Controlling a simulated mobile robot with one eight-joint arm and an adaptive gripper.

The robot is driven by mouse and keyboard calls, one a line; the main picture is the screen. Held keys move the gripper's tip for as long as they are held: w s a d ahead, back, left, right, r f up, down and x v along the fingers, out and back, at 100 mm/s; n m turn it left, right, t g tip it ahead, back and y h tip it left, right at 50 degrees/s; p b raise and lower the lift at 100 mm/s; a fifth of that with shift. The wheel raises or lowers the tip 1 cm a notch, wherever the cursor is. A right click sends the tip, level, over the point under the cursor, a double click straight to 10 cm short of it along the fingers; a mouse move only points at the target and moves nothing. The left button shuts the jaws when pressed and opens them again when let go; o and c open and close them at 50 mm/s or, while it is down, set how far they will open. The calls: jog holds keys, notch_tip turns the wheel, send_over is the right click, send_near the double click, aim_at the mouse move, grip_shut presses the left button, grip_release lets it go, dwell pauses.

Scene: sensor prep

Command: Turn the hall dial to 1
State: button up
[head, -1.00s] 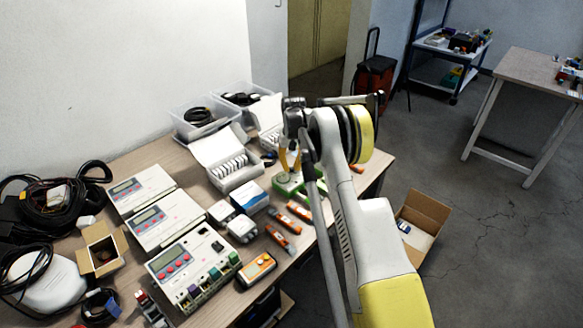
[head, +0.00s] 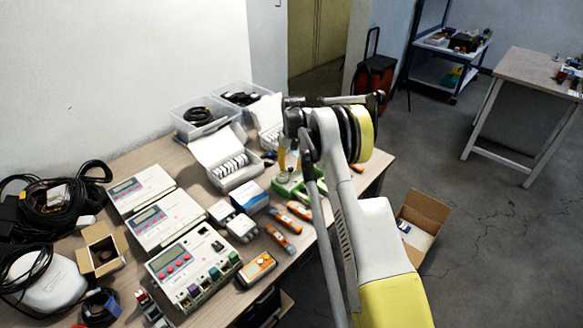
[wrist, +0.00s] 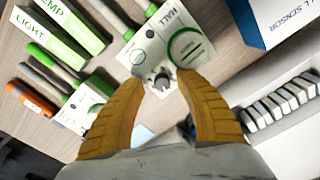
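The hall dial is a small grey knob (wrist: 161,82) on the white panel marked HALL (wrist: 152,52), in the wrist view. The panel also carries a green ring label. My gripper (wrist: 163,79) has two yellow-orange fingers, one on each side of the knob. They are open, with a gap to the knob on both sides as seen here. The dial's numbers and setting are too small to read. In the head view my gripper (head: 290,160) points down over the green-and-white devices (head: 288,186); the knob is not clear there.
In the wrist view, green-and-white boxes marked LIGHT (wrist: 50,35) and TEMP lie at the upper left, and a blue-and-white sensor box (wrist: 280,20) at the upper right. An open white box (head: 225,160) stands close by on the crowded table. Orange-and-grey tools (head: 280,238) lie towards the front.

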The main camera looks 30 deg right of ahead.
aim_at(291, 167)
notch_tip(291, 167, up, 12)
jog(key=shift+d, duration=0.15)
dwell(0.3)
jog(key=f+m+b, duration=0.1)
jog(key=f+m, duration=0.1)
jog(key=f, duration=0.2)
jog(key=f+m+b, duration=0.1)
jog(key=f+m, duration=0.1)
jog(key=f, duration=0.2)
jog(key=f+m+b, duration=0.1)
jog(key=f+m, duration=0.1)
jog(key=f, duration=0.2)
jog(key=shift+a, duration=0.3)
grip_shut()
